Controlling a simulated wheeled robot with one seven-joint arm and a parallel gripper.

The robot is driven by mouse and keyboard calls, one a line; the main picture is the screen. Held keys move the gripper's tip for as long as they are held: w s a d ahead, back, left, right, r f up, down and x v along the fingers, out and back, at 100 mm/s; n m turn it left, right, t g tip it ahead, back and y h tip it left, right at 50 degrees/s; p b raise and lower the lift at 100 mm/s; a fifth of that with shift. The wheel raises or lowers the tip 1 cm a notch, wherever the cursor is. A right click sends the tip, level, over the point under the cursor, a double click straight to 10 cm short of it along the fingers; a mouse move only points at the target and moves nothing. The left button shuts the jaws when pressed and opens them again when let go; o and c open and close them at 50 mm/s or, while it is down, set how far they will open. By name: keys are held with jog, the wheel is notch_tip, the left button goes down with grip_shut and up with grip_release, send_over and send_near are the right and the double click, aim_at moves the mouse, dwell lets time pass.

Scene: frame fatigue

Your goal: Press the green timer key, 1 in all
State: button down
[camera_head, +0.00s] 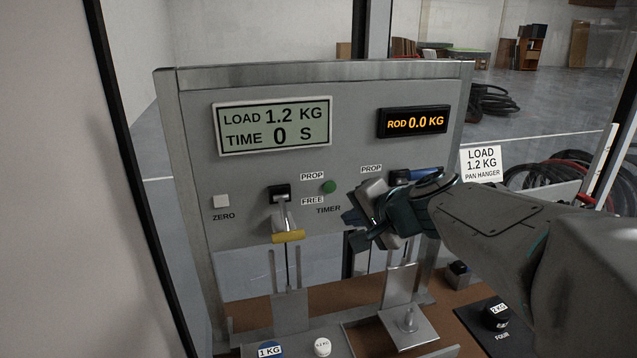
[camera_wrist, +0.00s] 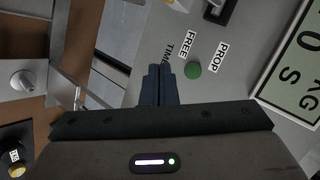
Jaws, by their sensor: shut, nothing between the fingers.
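The green timer key (camera_head: 329,187) is a small round button on the grey upright panel (camera_head: 350,100), just above the TIMER label. My gripper (camera_head: 350,217) is shut and empty, just right of and below the key in the head view. In the wrist view its dark fingers (camera_wrist: 159,72) are together and apart from the key in the picture; the depth gap to the panel is hard to tell. The display (camera_head: 272,126) reads LOAD 1.2 KG, TIME 0 S.
A lever with a yellow end (camera_head: 288,237) stands out left of the key. A white ZERO key (camera_head: 221,201) is farther left. An orange ROD 0.0 KG display (camera_head: 413,121) is at upper right. Weights (camera_head: 322,347) and a pan hanger (camera_head: 408,322) stand below.

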jog(key=p, duration=0.1)
send_near(328, 194)
jog(key=shift+s+f+x, duration=0.15)
jog(key=shift+x, duration=1.15)
jog(key=shift+s+f+x, duration=0.15)
jog(key=shift+x, duration=1.15)
jog(key=shift+w+a, duration=0.15)
jog(key=shift+a, duration=0.05)
jog(key=shift+w, duration=0.25)
jog(key=shift+w+a, duration=0.1)
jog(key=shift+w, duration=0.25)
dwell(0.4)
jog(key=shift+s+b, duration=0.15)
jog(key=shift+b, duration=0.15)
jog(key=shift+s+b, duration=0.3)
jog(key=shift+s, duration=0.3)
